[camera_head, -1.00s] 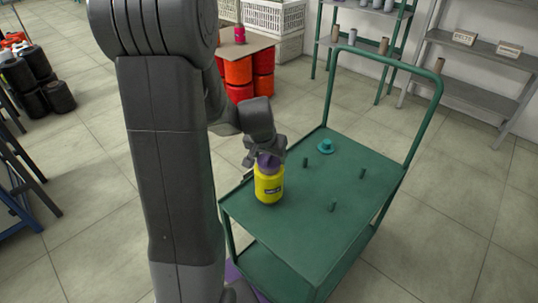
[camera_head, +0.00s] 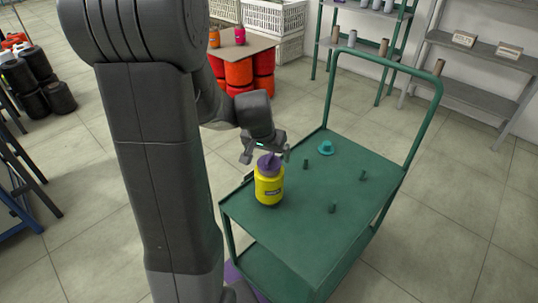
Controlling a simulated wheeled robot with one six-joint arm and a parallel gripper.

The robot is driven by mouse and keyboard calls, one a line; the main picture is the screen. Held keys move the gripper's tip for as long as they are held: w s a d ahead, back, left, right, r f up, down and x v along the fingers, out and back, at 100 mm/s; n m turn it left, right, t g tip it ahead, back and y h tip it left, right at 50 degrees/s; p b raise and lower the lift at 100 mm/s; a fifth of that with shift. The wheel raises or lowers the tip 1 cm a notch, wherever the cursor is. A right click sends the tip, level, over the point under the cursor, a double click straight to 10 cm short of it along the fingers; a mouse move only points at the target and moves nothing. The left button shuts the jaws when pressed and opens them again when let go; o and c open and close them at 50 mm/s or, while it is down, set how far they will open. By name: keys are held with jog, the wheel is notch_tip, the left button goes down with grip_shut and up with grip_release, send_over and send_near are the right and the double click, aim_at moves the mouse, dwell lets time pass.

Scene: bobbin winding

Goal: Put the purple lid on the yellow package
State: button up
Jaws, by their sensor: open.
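A table on red drums (camera_head: 236,70) stands behind.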

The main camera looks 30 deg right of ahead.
jog(key=p+v, duration=0.1)
jog(key=v, duration=0.9)
jog(key=shift+r, duration=0.2)
jog(key=shift+a, duration=0.1)
